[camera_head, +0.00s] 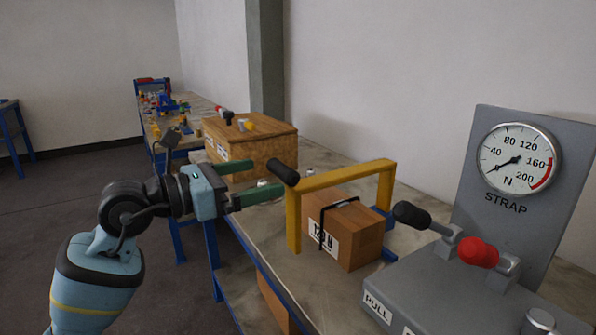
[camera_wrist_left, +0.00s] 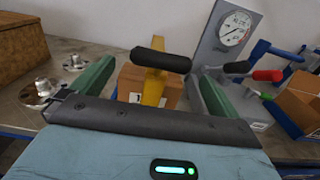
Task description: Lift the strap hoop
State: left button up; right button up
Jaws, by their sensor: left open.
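The strap hoop is a yellow square arch (camera_head: 345,175) over a cardboard box (camera_head: 345,232), with a black grip (camera_head: 284,172) jutting from its near upper corner. A thin black strap goes round the box, which has a white label ending in N. My left gripper (camera_head: 266,177) is open, its two green fingers pointing at the black grip. In the left wrist view, the grip (camera_wrist_left: 160,60) lies crosswise ahead, between the spread fingers (camera_wrist_left: 152,82), with the yellow post (camera_wrist_left: 153,88) below it. I cannot tell whether they touch. My right gripper is not in view.
A grey panel with a round STRAP gauge (camera_head: 519,158) stands at the right. Black (camera_head: 411,214) and red (camera_head: 478,252) handled levers are in front of it. A wooden crate (camera_head: 255,150) with tools on top stands behind my left gripper on the bench.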

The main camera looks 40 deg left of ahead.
aim_at(291, 169)
pick_arm(q)
jog(key=shift+r, duration=0.1)
jog(key=shift+w+d, duration=0.2)
jog(key=shift+w, duration=0.05)
jog(key=shift+p+x, duration=0.55)
jog(key=shift+x, duration=3)
jog(key=shift+c, duration=0.4)
jog(key=c, duration=1.2)
